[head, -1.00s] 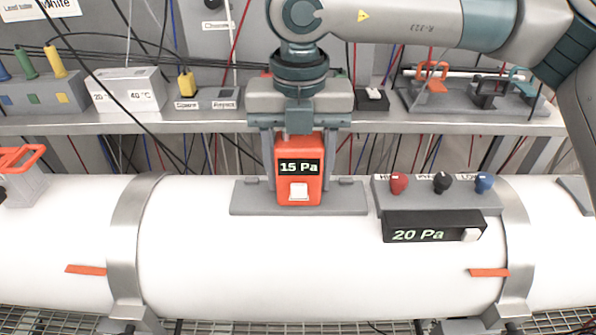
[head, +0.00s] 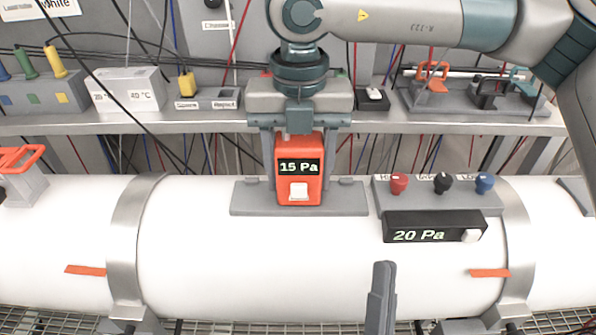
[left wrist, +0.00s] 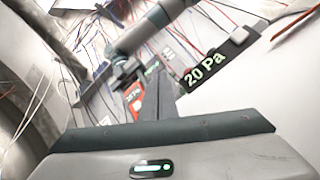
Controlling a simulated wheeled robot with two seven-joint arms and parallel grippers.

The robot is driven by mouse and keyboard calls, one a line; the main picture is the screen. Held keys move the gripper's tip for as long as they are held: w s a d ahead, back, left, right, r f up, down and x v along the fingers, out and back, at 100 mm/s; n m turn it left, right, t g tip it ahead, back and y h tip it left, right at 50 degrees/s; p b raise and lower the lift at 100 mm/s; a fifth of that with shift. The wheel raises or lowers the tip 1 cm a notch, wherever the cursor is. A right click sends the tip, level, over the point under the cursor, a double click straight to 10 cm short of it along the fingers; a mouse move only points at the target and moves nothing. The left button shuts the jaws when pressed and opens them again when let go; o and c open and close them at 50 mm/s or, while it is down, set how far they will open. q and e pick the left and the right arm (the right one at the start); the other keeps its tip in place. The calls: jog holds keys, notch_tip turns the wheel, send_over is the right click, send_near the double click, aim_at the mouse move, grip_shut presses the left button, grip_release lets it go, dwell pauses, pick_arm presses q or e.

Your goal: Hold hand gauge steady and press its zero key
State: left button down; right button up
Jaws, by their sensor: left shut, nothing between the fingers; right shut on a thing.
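The hand gauge (head: 299,172) is an orange-red box reading 15 Pa, with a white key (head: 299,192) low on its front. It is upright at a grey stand (head: 345,197) on the white pipe. My right gripper (head: 298,146) comes from above and is shut on the gauge. My left gripper (head: 384,268) is shut and empty, in front of the pipe, below and right of the gauge and apart from it. In the left wrist view its closed fingers (left wrist: 155,95) partly cover the gauge (left wrist: 133,97); the key is hard to make out there.
A black panel (head: 435,228) reading 20 Pa, with its own white key, sits right of the gauge below red, black and blue knobs (head: 442,183). A shelf (head: 180,124) with boxes and cables runs behind. The white pipe (head: 250,255) is bare below the gauge.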

pick_arm(q)
jog(key=s+a+r+n+g+y, duration=0.1)
jog(key=a+r+n+g+y, duration=0.1)
jog(key=a+n+y, duration=0.3)
jog(key=s+a+r+n+g+y, duration=0.1)
jog(key=a+r+n+g+y, duration=0.2)
jog(key=n+y, duration=0.7)
jog(key=a, duration=0.2)
jog(key=shift+a+g, duration=0.3)
jog(key=shift+g, duration=0.1)
jog(key=shift+r, duration=0.1)
jog(key=shift+w, duration=4.45)
jog(key=shift+w, duration=0.1)
jog(key=shift+w, duration=0.3)
